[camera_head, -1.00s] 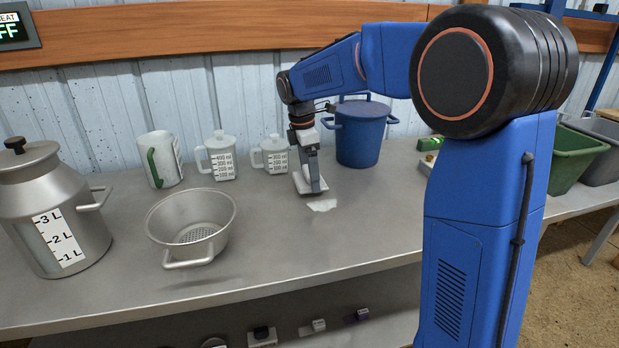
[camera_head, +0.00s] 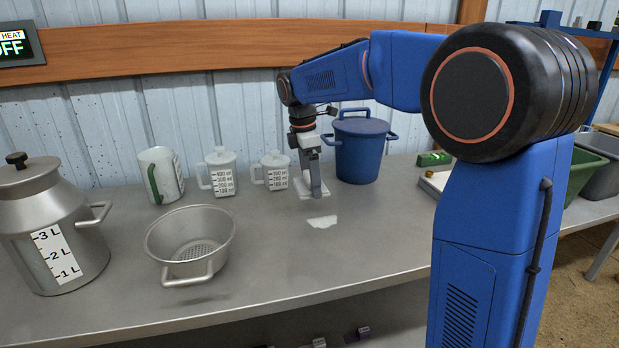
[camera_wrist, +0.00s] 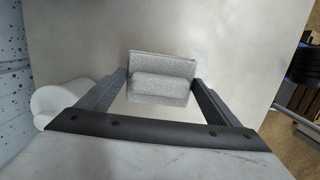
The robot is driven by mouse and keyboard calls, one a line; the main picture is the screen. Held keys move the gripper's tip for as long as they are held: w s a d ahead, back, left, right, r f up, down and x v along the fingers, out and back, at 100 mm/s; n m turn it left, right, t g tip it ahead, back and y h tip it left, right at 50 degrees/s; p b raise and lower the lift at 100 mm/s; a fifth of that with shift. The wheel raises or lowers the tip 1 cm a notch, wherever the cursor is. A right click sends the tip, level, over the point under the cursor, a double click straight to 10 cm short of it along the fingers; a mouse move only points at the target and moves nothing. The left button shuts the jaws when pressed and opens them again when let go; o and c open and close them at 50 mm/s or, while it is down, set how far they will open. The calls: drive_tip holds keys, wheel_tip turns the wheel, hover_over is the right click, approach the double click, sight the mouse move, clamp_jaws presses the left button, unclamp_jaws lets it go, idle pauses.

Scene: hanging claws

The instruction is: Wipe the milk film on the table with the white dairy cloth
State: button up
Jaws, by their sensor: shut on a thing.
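The white dairy cloth (camera_head: 306,193) is a folded, textured pad with a raised roll on top. My gripper (camera_head: 316,190) points down and is shut on it, at or just above the table top; I cannot tell which. In the wrist view the cloth (camera_wrist: 172,63) lies between the two dark fingers of my gripper (camera_wrist: 160,82). The milk film (camera_head: 322,221) is a small, irregular white patch on the grey table (camera_head: 300,260), just in front of the cloth and apart from it in the head view.
A lidded blue bucket (camera_head: 362,148) stands close right of my gripper. Two measuring jugs (camera_head: 222,175) (camera_head: 275,172) and a white jug (camera_head: 160,176) stand to the left. A metal colander (camera_head: 190,245) and a milk can (camera_head: 45,235) are at front left. The table's front middle is clear.

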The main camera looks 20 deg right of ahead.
drive_tip(key=s, duration=0.6)
drive_tip(key=shift+f, duration=2.85)
drive_tip(key=shift+w, duration=1.55)
drive_tip(key=shift+f, duration=0.2)
